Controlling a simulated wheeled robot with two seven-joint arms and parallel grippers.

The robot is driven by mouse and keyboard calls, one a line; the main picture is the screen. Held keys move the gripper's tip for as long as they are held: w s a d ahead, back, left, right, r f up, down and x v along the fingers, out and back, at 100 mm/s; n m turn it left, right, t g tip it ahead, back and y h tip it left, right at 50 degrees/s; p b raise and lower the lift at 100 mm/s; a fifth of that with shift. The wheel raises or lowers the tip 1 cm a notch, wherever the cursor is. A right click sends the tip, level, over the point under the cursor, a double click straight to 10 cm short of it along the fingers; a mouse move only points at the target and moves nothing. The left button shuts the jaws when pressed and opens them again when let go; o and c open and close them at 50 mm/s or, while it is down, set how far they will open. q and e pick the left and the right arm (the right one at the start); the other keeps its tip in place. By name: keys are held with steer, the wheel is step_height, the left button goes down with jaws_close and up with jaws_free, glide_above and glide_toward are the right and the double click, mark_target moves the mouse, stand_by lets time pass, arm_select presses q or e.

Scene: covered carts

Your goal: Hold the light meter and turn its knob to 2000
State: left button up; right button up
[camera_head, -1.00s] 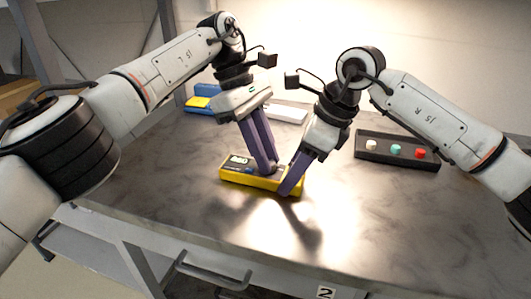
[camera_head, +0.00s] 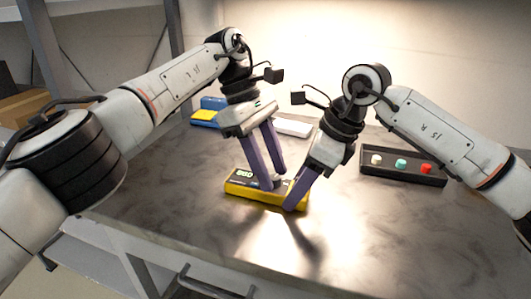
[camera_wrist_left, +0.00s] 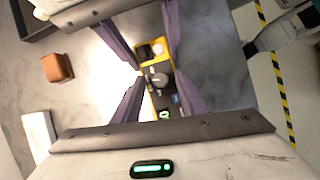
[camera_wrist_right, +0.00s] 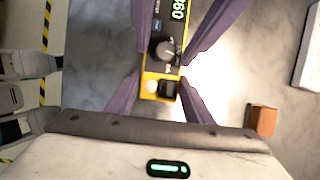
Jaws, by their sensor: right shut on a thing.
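The light meter (camera_head: 250,198) is a yellow case with a dark face and a lit display. Its round grey knob (camera_wrist_left: 158,80) shows in the left wrist view, between the fingers of my left gripper (camera_head: 272,179), which stand open and apart around it. The knob also shows in the right wrist view (camera_wrist_right: 166,50). My right gripper (camera_head: 294,196) is shut on the meter's right end, with a finger on either side of the case. The display's digits and the knob's exact setting are too small to read surely. I cannot tell whether the meter touches the table.
A dark tray (camera_head: 373,174) with white, green and red buttons lies at the right. A blue and yellow object (camera_head: 205,117) and a white box (camera_head: 293,128) lie behind. A brown block (camera_wrist_right: 262,120) shows in the wrist views. The front of the table (camera_head: 200,240) is clear.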

arm_select(q)
steer(key=shift+n, duration=0.3)
steer(key=n, duration=0.1)
steer(key=n+t, duration=0.1)
steer(key=n, duration=0.1)
steer(key=shift+s+a+n+t+h, duration=0.1)
steer(key=shift+s+n+t+h, duration=0.1)
steer(key=shift+n+t+h, duration=0.1)
steer(key=n+t, duration=0.1)
steer(key=n, duration=0.3)
steer(key=shift+s+n+t, duration=0.2)
steer(key=shift+n+t, duration=0.2)
steer(key=n, duration=0.2)
steer(key=n+t+y, duration=0.1)
steer(key=n, duration=0.1)
steer(key=n+t, duration=0.1)
steer(key=n, duration=0.1)
steer(key=shift+s+d+n, duration=0.25)
steer(key=shift+n, duration=0.05)
steer(key=shift+a+r+n+t+y, duration=0.1)
steer(key=shift+r+n+t+y, duration=0.2)
steer(key=shift+n, duration=0.1)
steer(key=v, duration=1.1)
steer(key=shift+r, duration=0.2)
